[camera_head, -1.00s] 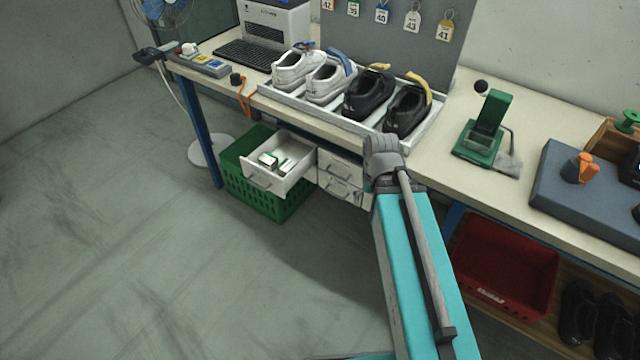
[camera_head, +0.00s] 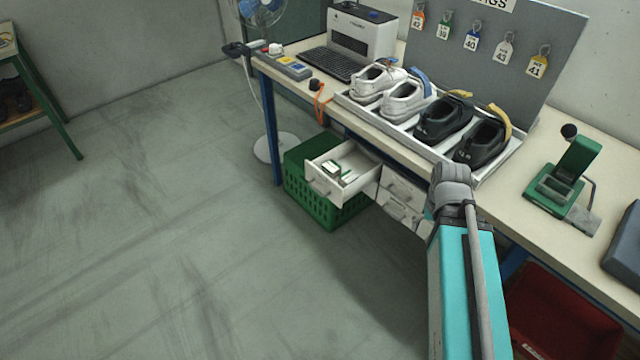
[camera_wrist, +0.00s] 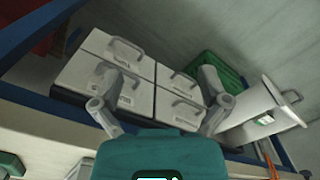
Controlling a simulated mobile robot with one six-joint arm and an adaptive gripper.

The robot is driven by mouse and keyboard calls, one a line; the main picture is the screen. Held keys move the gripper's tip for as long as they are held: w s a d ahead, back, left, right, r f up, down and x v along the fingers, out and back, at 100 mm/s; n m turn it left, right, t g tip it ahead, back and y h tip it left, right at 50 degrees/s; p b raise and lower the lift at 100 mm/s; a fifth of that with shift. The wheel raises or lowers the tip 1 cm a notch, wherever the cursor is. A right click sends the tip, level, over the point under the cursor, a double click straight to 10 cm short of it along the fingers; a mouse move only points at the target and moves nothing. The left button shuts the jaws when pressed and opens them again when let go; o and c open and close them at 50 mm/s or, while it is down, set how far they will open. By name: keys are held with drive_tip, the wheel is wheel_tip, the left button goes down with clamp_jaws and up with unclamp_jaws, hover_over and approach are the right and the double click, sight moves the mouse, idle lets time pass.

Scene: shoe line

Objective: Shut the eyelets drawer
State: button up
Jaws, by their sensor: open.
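One white drawer (camera_head: 341,172) stands pulled out under the workbench, with small white and green boxes inside. I cannot read a label on it, but it is the only open drawer. In the wrist view the open drawer (camera_wrist: 262,110) is at the right, its handle facing right. My gripper (camera_wrist: 157,82) is open and empty, its two fingers spread before the closed drawer fronts. The right finger overlaps the near end of the open drawer in the picture; I cannot see contact. In the head view my arm hides the fingers.
Closed drawers (camera_head: 402,187) sit beside the open one. A green crate (camera_head: 312,197) stands on the floor below it. The workbench (camera_head: 385,137) carries a tray of shoes (camera_head: 495,166) above. The floor in front is clear. A red bin (camera_head: 560,320) is at lower right.

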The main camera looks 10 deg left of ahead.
drive_tip(key=shift+w+a+f+n, duration=0.2)
drive_tip(key=shift+w+a+n, duration=0.05)
drive_tip(key=shift+a+n, duration=0.05)
drive_tip(key=c, duration=0.4)
drive_tip(key=w+a+n, duration=0.1)
drive_tip(key=w+a+f+n+h+b, duration=0.1)
drive_tip(key=a+n+b, duration=0.1)
drive_tip(key=a, duration=0.1)
drive_tip(key=shift+w+a+f+n+h, duration=0.1)
drive_tip(key=shift+w+f+n+h, duration=0.2)
drive_tip(key=shift+w+f+n, duration=0.1)
clamp_jaws()
drive_tip(key=w+a+f+n+t+h+b, duration=0.1)
drive_tip(key=w+a+n+h+b, duration=0.1)
drive_tip(key=a+n, duration=0.4)
drive_tip(key=w+a+f+n+t+h+b, duration=0.1)
drive_tip(key=w+a+f+n+b, duration=0.2)
drive_tip(key=a, duration=0.6)
drive_tip(key=s+a+n+t+h+b, duration=0.1)
drive_tip(key=a+n+t+b, duration=0.4)
drive_tip(key=a+n, duration=0.9)
drive_tip(key=s+a+r, duration=0.1)
drive_tip(key=a, duration=0.8)
drive_tip(key=shift+a+n+t+h, duration=0.15)
drive_tip(key=shift+n+t+h, duration=0.15)
drive_tip(key=shift+n+t, duration=0.1)
